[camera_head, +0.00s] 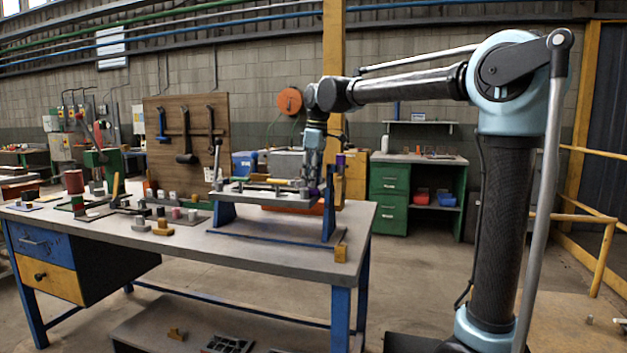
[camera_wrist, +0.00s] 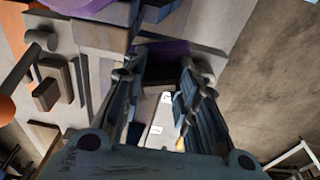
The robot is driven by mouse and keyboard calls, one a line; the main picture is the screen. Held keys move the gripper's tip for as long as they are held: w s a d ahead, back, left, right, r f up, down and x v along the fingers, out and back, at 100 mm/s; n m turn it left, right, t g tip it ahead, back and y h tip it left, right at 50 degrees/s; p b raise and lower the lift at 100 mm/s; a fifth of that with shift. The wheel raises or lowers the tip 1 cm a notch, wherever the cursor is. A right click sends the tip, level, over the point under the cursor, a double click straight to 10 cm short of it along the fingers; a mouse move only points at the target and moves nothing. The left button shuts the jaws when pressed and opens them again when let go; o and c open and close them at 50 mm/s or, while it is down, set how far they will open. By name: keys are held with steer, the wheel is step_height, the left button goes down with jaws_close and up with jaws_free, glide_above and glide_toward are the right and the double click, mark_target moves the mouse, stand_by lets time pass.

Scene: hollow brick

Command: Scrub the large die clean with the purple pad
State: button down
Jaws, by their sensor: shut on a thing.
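My gripper (camera_head: 314,178) points down at the right end of a raised grey platform (camera_head: 262,197) on the workbench. In the wrist view my gripper (camera_wrist: 160,78) has its two fingers on either side of the purple pad (camera_wrist: 167,48), whose near side is dark. The pad also shows as a small purple patch at the fingertips in the head view (camera_head: 316,191). Small white pieces with dark marks, perhaps dice (camera_wrist: 167,97), show between the fingers in the wrist view. I cannot make out which thing is the large die. Contact under the pad is hidden.
The platform stands on blue legs on the grey workbench (camera_head: 185,243). Several small blocks and a red cylinder (camera_head: 73,182) lie on the bench's left part. A wooden tool board (camera_head: 187,140) rises behind. A green cabinet (camera_head: 390,190) stands farther back. The floor right of the bench is open.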

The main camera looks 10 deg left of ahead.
steer(key=shift+r, duration=0.1)
steer(key=shift+r, duration=2.9)
steer(key=shift+r, duration=1.5)
steer(key=shift+f, duration=0.1)
steer(key=shift+d+f, duration=0.1)
steer(key=shift+f, duration=3.5)
steer(key=shift+f, duration=0.95)
steer(key=shift+w, duration=0.15)
